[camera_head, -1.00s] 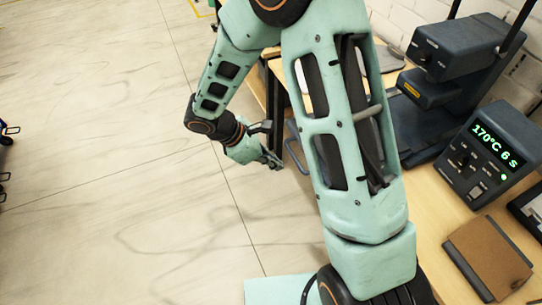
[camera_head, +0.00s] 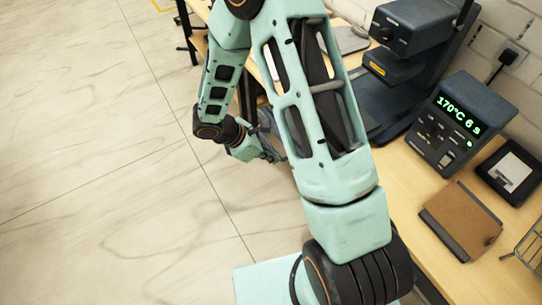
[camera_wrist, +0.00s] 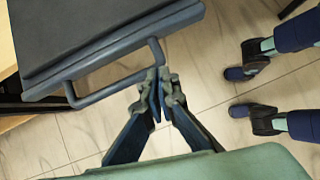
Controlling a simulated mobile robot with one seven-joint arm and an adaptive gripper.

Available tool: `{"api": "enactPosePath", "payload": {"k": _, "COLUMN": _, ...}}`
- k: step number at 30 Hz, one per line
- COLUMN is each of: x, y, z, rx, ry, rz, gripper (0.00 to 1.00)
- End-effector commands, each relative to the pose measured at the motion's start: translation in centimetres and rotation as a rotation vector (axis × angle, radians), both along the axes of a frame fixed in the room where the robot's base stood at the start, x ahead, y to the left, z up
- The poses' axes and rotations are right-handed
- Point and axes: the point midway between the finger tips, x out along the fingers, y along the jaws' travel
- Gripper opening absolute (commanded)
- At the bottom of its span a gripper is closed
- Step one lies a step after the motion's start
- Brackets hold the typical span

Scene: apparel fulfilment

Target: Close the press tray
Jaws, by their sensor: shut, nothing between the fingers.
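The press (camera_head: 410,65) stands on the wooden table, with its head raised above a dark base. In the wrist view the flat, dark grey press tray (camera_wrist: 85,30) fills the top left. Its bar handle (camera_wrist: 115,88) sticks out from the front edge toward my gripper (camera_wrist: 160,82). My gripper is shut and empty, its fingertips right by the handle's right end. I cannot tell whether they touch. In the head view my gripper (camera_head: 270,155) is low beside the table, and my arm hides most of the tray.
A control box (camera_head: 448,125) reading 170°C 6 s stands on the table (camera_head: 400,190). A brown pad (camera_head: 462,220), a black tray (camera_head: 510,170) and a wire basket (camera_head: 530,245) are nearby. Open floor (camera_head: 90,180) lies left. Dark leg-like shapes (camera_wrist: 260,60) show in the wrist view.

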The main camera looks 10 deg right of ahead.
Motion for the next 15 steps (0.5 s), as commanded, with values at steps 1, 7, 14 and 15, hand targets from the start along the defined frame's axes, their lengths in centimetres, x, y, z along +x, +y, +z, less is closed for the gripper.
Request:
{"api": "enactPosePath", "payload": {"k": 1, "x": 0.1, "y": -0.3, "z": 0.0, "rx": -0.001, "ry": 0.0, "rz": -0.002, "gripper": 0.0}}
{"api": "enactPosePath", "payload": {"k": 7, "x": 1.0, "y": -3.2, "z": -0.1, "rx": -0.003, "ry": -0.003, "rz": -0.008, "gripper": 0.0}}
{"api": "enactPosePath", "payload": {"k": 14, "x": 3.0, "y": -9.8, "z": -0.2, "rx": -0.004, "ry": -0.003, "rz": -0.011, "gripper": 0.0}}
{"api": "enactPosePath", "payload": {"k": 15, "x": 3.4, "y": -11.1, "z": -0.2, "rx": -0.004, "ry": -0.003, "rz": -0.011, "gripper": 0.0}}
